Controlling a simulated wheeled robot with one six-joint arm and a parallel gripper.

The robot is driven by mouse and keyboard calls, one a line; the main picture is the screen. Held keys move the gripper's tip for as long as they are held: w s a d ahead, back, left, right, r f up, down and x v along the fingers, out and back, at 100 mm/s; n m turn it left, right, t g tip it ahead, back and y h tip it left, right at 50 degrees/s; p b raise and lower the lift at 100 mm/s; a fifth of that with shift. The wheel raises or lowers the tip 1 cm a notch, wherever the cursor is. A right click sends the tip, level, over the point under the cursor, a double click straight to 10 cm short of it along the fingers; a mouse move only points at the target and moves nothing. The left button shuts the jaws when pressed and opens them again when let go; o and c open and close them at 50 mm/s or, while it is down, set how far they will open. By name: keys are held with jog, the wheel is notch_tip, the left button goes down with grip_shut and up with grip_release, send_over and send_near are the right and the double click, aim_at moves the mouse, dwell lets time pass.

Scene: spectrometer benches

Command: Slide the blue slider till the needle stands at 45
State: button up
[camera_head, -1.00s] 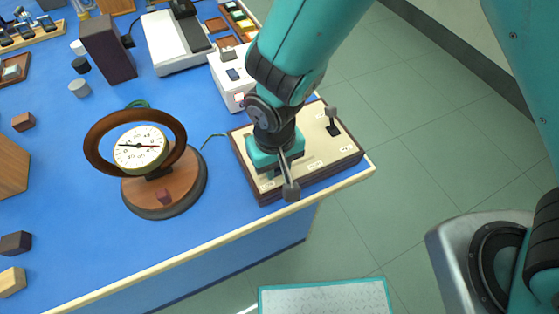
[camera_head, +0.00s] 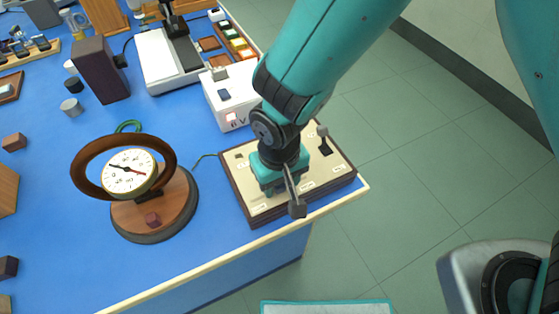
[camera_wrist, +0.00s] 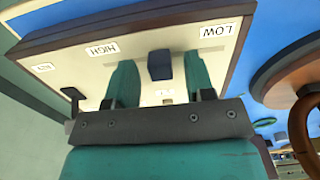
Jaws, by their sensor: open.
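The blue slider (camera_wrist: 160,65) is a dark blue block on the cream control panel (camera_wrist: 60,60), between the HIGH and LOW labels in the wrist view. My gripper (camera_wrist: 159,72) is open, with one teal finger on each side of the slider and a gap at both sides. In the head view my gripper (camera_head: 279,180) is low over the panel (camera_head: 318,176) and hides the slider. The round dial (camera_head: 130,171) sits in a brown ring on a wooden base (camera_head: 165,212). Its needle slants from upper left to lower right; its numbers are too small to read.
A white 6V box (camera_head: 231,101) is behind the panel. The bench edge runs close in front and right.

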notch_tip(320, 180, up, 17)
jog(key=shift+b, duration=0.3)
dwell(0.4)
